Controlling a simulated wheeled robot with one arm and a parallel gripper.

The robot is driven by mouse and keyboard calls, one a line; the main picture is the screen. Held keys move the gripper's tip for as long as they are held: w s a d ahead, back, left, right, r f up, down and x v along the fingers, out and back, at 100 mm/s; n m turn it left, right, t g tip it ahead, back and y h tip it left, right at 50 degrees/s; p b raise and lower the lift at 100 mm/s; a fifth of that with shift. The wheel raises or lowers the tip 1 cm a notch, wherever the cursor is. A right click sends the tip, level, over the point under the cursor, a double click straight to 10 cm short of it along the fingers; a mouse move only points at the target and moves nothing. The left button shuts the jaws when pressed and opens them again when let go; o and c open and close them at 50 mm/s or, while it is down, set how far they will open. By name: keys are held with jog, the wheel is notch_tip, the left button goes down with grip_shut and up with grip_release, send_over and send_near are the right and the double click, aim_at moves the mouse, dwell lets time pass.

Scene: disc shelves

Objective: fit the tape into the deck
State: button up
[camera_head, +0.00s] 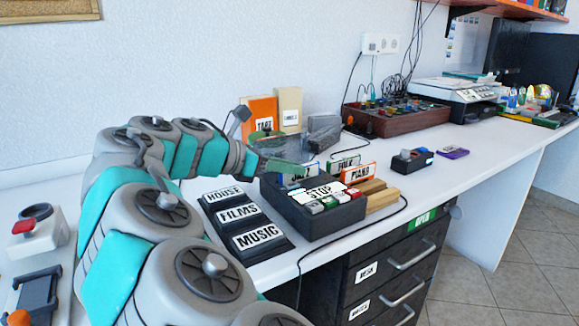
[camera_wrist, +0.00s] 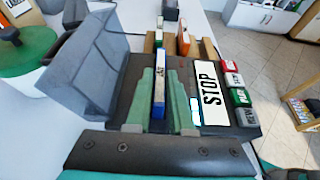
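The dark deck (camera_head: 345,213) stands on the desk with a white STOP key and several small coloured keys. In the wrist view its STOP key (camera_wrist: 208,92) is right of my fingers, and its grey see-through lid (camera_wrist: 85,70) stands open at left. My gripper (camera_wrist: 165,95) has its two green fingers close on either side of a thin upright tape with a white label and blue edge (camera_wrist: 157,112). The tape (camera_head: 298,172) appears over the deck's back left part. Whether its lower edge is inside the slot is hidden.
Behind the deck, a wooden rack (camera_head: 380,200) holds a FOLK tape (camera_head: 345,163) and an orange PIANO tape (camera_head: 360,175). The HOUSE, FILMS, MUSIC panel (camera_head: 247,220) is at the deck's left. The desk right of the rack has free room.

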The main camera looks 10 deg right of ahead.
jog(key=o, duration=0.3)
jog(key=shift+o, duration=0.2)
jog(key=p+v, duration=0.1)
jog(key=v, duration=1.1)
jog(key=shift+r+p, duration=0.2)
jog(key=shift+p, duration=0.2)
jog(key=shift+d, duration=0.1)
